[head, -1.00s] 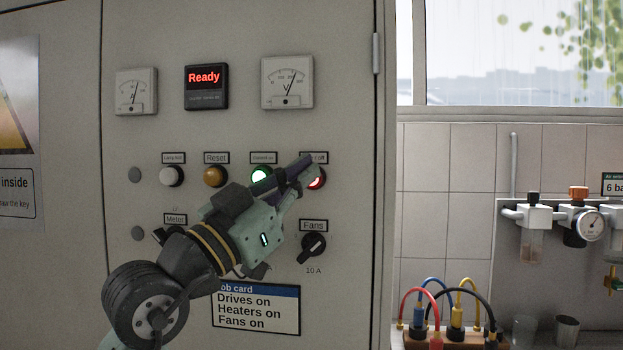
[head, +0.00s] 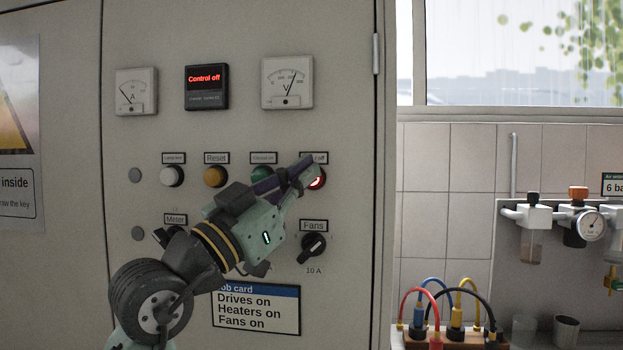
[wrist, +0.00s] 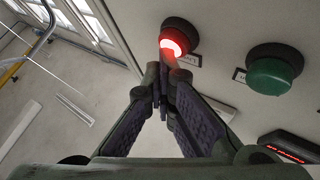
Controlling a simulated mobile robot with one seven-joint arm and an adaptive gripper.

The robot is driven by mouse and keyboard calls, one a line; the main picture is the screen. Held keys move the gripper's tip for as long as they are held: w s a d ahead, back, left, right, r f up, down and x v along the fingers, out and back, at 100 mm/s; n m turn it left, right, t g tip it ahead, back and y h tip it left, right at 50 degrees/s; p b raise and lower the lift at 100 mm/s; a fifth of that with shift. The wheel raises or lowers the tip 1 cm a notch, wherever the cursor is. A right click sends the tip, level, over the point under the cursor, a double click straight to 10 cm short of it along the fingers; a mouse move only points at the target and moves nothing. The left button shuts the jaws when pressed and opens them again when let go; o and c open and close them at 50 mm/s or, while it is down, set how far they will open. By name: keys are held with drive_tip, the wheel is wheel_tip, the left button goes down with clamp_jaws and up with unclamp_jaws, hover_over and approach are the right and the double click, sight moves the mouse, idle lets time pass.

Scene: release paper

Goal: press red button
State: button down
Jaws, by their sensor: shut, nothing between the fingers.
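The red button (head: 317,181) sits at the right end of the button row on the cabinet door and is lit. In the head view my gripper (head: 308,163) partly covers it and its label. In the wrist view the red button (wrist: 175,42) glows just beyond my fingertips (wrist: 160,88). My gripper is shut with nothing between the fingers. The tips are at or very near the button; I cannot tell whether they touch it.
A green button (head: 262,174), unlit, an amber Reset button (head: 214,177) and a white button (head: 172,176) line up to the left. The Fans knob (head: 313,244) is below. A job card (head: 257,310) hangs lower. Hoses and cables (head: 450,310) stand at the right.

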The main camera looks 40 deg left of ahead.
drive_tip(key=shift+s+d, duration=0.45)
drive_tip(key=shift+s, duration=0.3)
drive_tip(key=s+d, duration=0.1)
drive_tip(key=s+b, duration=0.1)
drive_tip(key=s, duration=0.1)
drive_tip(key=s+d, duration=0.1)
drive_tip(key=shift+s+d, duration=0.15)
drive_tip(key=shift+d, duration=0.15)
idle(0.8)
